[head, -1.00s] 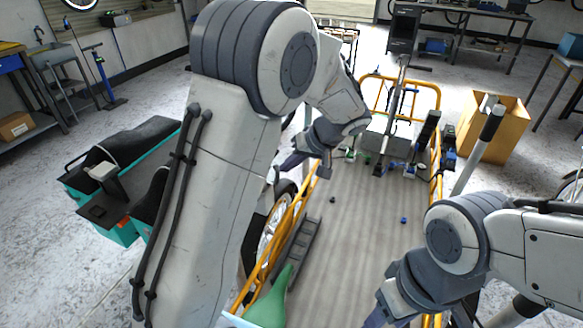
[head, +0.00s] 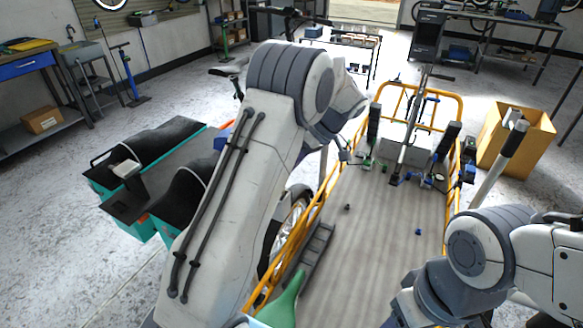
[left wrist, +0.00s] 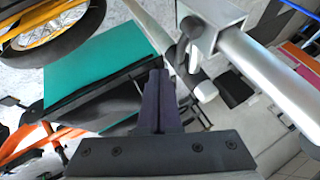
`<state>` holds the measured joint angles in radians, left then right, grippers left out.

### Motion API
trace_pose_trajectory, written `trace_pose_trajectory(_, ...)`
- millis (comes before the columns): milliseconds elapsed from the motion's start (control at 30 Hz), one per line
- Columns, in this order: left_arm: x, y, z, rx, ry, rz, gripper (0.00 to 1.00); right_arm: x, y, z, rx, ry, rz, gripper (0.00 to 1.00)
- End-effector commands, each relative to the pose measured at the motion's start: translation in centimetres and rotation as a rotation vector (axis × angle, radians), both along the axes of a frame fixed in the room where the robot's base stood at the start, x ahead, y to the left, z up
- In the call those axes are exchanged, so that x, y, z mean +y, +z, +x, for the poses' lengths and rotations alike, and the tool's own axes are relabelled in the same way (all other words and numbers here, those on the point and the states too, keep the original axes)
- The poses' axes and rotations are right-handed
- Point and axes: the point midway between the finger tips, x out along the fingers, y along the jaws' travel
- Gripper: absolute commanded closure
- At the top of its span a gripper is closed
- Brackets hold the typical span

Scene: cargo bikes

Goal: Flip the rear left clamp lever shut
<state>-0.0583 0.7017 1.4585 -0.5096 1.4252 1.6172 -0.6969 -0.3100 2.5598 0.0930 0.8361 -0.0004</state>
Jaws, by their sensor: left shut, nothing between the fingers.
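My left gripper (left wrist: 158,85) is shut and empty in the left wrist view, its dark fingers pressed together. Just beyond its tips are a silver tube (left wrist: 265,70) with a clamp block (left wrist: 202,38) and small dark and pale lever-like parts (left wrist: 194,62). I cannot tell whether one is the rear left clamp lever, or whether the fingers touch it. In the head view, the left gripper (head: 305,150) is mostly hidden by my wrist, left of the cargo bed (head: 375,225). My right gripper is cut off at the bottom edge; its fingers are unclear.
An orange rail (head: 318,212) edges the bed's left side. Two black posts, the left one (head: 374,122) and the right one (head: 452,134), stand at its far end. A cardboard box (head: 530,145) stands on the right.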

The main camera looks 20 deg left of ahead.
Motion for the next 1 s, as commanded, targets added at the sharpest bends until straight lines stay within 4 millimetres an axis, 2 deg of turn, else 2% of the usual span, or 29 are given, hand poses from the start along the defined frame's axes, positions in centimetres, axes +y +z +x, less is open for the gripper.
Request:
trace_pose_trajectory(533, -1.4, 0.0, -0.7, -0.001, -0.005, 0.0, 1.0, 0.0, -0.2, 0.0, 0.0, 0.0, 0.0, 0.43)
trace_pose_trajectory(867, -1.4, 0.0, -0.7, 0.0, -0.004, 0.0, 1.0, 0.0, -0.1, 0.0, 0.0, 0.0, 0.0, 0.43)
trace_pose_trajectory(1000, -1.0, 0.2, 0.0, 0.001, 0.003, 0.0, 1.0, 0.0, 0.7, 0.0, 0.0, 0.0, 0.0, 0.43)
